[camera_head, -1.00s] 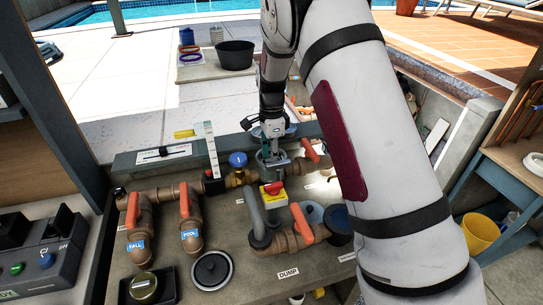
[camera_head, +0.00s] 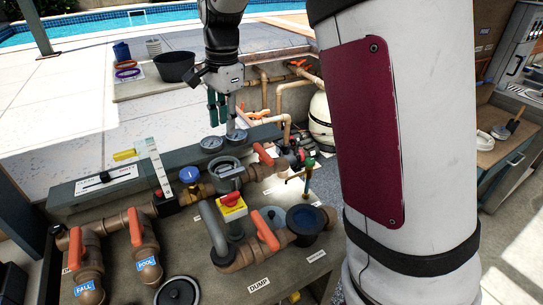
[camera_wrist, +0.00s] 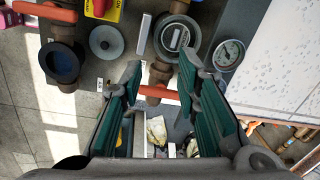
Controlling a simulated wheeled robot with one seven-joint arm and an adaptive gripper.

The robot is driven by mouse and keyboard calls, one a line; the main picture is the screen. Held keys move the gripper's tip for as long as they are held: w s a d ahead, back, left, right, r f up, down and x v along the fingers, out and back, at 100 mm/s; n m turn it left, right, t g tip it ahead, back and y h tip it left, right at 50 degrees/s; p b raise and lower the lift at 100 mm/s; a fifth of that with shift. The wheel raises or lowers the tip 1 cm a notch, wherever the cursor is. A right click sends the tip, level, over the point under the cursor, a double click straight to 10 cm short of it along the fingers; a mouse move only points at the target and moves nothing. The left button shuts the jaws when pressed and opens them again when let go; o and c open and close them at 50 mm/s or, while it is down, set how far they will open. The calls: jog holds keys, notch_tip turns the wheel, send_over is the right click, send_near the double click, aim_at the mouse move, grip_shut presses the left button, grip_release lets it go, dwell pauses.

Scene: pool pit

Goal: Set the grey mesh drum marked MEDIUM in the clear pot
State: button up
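A round pot (camera_head: 213,181) stands among the pipes behind the red-and-yellow switch. A grey round piece with a bar across its top (camera_head: 231,171) sits inside its rim, looking like the grey drum. In the wrist view it shows from above, with a pale label (camera_wrist: 176,37) too small to read. The pot's clear wall is hard to make out. My gripper (camera_head: 222,121) is raised behind and above the pot, apart from it. Its teal-padded fingers are spread with nothing between them in the wrist view (camera_wrist: 160,70).
A black bucket (camera_head: 174,67), a blue cylinder (camera_head: 121,50) and a pale cylinder (camera_head: 153,47) stand on a far board. A dark lid (camera_head: 178,291) lies in front.

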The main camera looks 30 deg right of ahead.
jog(key=s+r+n+t, duration=0.1)
jog(key=s+r+n, duration=0.3)
jog(key=s, duration=0.4)
jog(key=s+r+n+t, duration=0.2)
jog(key=s+r+n, duration=0.2)
jog(key=s, duration=0.3)
jog(key=s+f+n+t, duration=0.1)
jog(key=s+f+n, duration=0.1)
jog(key=s+n, duration=0.5)
jog(key=s, duration=0.5)
jog(key=shift+s+a+t, duration=0.15)
jog(key=shift+s+t, duration=0.15)
jog(key=shift+t, duration=0.1)
